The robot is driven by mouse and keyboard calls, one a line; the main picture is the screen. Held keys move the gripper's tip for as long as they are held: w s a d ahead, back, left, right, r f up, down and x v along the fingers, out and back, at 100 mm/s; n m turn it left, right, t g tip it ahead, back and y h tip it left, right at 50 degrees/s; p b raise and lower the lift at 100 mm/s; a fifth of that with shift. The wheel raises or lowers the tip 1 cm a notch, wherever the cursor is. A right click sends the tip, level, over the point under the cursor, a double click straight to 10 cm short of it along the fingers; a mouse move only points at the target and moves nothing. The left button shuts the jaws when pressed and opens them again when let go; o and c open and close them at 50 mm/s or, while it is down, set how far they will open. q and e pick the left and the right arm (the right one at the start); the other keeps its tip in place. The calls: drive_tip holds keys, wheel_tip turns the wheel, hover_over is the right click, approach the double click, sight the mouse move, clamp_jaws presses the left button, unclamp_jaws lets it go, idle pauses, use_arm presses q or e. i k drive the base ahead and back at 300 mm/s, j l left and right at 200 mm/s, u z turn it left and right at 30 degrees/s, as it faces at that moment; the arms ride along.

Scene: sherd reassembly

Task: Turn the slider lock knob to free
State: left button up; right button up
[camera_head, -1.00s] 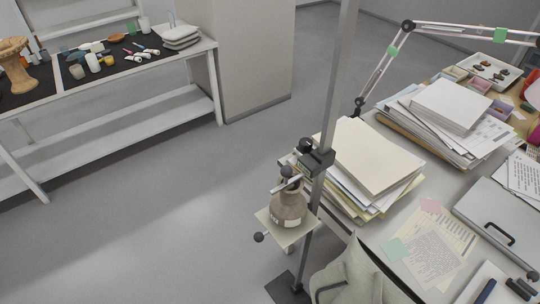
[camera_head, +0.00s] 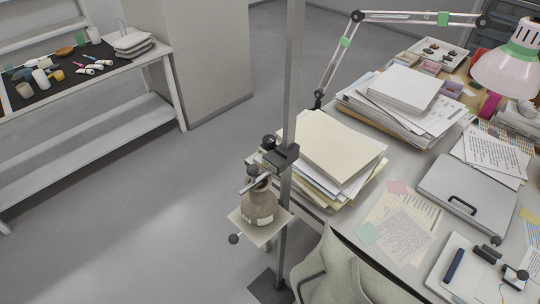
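A tall grey post (camera_head: 293,90) stands at the middle of the view. A dark slider block (camera_head: 281,158) is on it, with a round black knob (camera_head: 268,142) at its back left. Another black knob (camera_head: 252,170) is at the end of the clamp bar above a brown pottery vessel (camera_head: 260,205). The vessel stands on a small square platform (camera_head: 242,227), which has a black ball knob (camera_head: 234,239) at its left. I cannot tell which knob is the slider lock or how it is turned. Neither gripper shows.
A desk at the right carries paper stacks (camera_head: 335,143), a grey case (camera_head: 468,193) and a lamp (camera_head: 508,70). A draped chair (camera_head: 345,275) is close to the post's base. A workbench (camera_head: 150,62) stands at the back left. The floor (camera_head: 150,200) left of the post is clear.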

sight(269, 141)
drive_tip(key=j+z, duration=0.1)
drive_tip(key=z, duration=0.7)
drive_tip(key=j+z, duration=1.05)
drive_tip(key=k+j, duration=0.1)
drive_tip(key=j, duration=0.25)
drive_tip(key=k+j+z, duration=0.1)
drive_tip(key=j, duration=0.3)
drive_tip(key=k+j, duration=0.15)
drive_tip(key=j, duration=0.2)
drive_tip(key=k+j+z, duration=0.1)
drive_tip(key=j, duration=0.25)
